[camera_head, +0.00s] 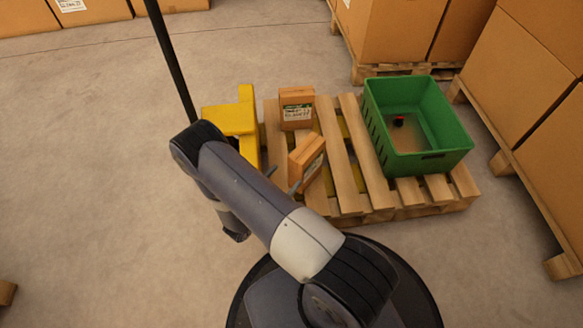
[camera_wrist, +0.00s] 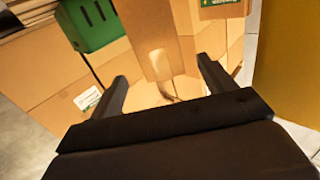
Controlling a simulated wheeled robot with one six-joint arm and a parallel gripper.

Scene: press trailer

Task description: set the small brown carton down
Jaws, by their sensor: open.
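The small brown carton (camera_head: 305,158) is at the pallet's left part, turned at an angle, with a label on its right side. My gripper (camera_head: 283,179) is open at its near left side, one finger on either side of the gap facing it. In the wrist view the carton (camera_wrist: 150,35) stands just beyond and between the spread fingers of my gripper (camera_wrist: 163,68). I cannot tell whether a finger touches it, and its underside is hidden. A second small brown carton (camera_head: 297,108) with a white and green label stands behind it on the wooden pallet (camera_head: 347,190).
A green crate (camera_head: 415,163) holding a small red and black item stands on the pallet's right part. A yellow piece of equipment (camera_head: 231,120) adjoins the pallet's left side. Large boxes (camera_head: 517,75) on pallets stand at right and behind.

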